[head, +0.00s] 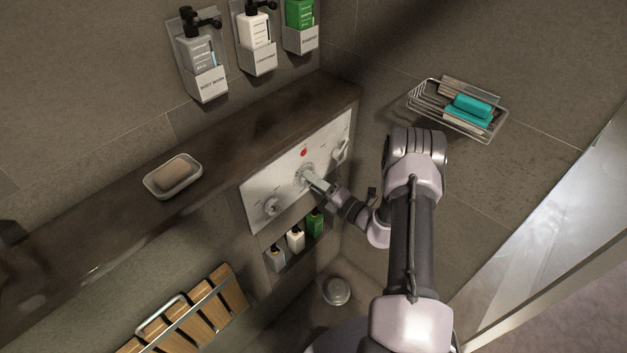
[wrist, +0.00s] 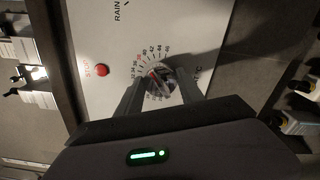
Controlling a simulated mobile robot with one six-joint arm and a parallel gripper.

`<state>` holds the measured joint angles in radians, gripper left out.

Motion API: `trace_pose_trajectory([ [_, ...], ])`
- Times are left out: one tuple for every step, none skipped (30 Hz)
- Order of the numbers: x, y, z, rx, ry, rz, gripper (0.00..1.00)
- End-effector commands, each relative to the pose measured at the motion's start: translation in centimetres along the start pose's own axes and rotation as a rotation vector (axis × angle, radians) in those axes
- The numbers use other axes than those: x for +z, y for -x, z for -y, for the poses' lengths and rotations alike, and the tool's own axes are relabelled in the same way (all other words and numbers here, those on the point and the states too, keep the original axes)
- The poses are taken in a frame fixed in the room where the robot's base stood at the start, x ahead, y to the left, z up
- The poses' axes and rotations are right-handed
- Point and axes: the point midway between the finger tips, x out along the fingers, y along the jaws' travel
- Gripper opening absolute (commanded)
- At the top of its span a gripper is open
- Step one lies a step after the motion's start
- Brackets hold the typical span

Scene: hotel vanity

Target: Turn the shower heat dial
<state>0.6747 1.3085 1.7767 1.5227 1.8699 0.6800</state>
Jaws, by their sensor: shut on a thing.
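The shower heat dial (wrist: 158,80) is a round knob ringed by printed numbers on the white control panel (wrist: 118,125). In the head view the panel (head: 250,192) is set in the wall below the ledge, and the dial (head: 305,174) is at its middle. My gripper (wrist: 160,84) reaches the dial with one finger on each side and is shut on it. In the head view my gripper (head: 313,180) partly covers the dial. The exact number the dial points to is too small to read.
A red stop button (head: 304,152) sits above the dial. Other knobs (head: 270,207) and (head: 340,150) flank it on the panel. A niche with small bottles (head: 296,238) lies below. A soap dish (head: 173,178) rests on the ledge. A wire rack (head: 457,122) hangs at right.

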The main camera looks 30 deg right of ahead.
Motion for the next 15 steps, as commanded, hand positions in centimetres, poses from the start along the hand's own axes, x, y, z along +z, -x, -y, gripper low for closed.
trace_pose_trajectory([
  [-0.06,0.04,-0.03,-0.001,-0.039,-0.001,0.04],
  [-0.06,0.04,-0.01,-0.001,-0.068,-0.002,0.04],
  [-0.07,0.04,0.0,-0.001,-0.104,-0.002,0.04],
  [-0.07,0.04,0.0,-0.001,-0.131,-0.002,0.04],
  [-0.07,0.04,0.01,-0.001,-0.157,-0.002,0.04],
  [-0.07,0.04,0.01,-0.002,-0.191,-0.002,0.04],
  [-0.07,0.03,0.01,-0.001,-0.216,-0.002,0.04],
  [-0.07,0.03,0.01,-0.001,-0.239,-0.002,0.04],
  [-0.07,0.03,0.02,-0.002,-0.27,-0.002,0.04],
  [-0.08,0.03,0.02,-0.002,-0.293,-0.002,0.04],
  [-0.08,0.03,0.02,-0.002,-0.315,-0.002,0.04],
  [-0.08,0.03,0.03,-0.002,-0.342,-0.002,0.04],
  [-0.08,0.03,0.03,-0.002,-0.36,-0.002,0.04],
  [-0.09,0.03,0.03,-0.002,-0.379,-0.002,0.04],
  [-0.09,0.03,0.04,-0.002,-0.401,-0.002,0.04],
])
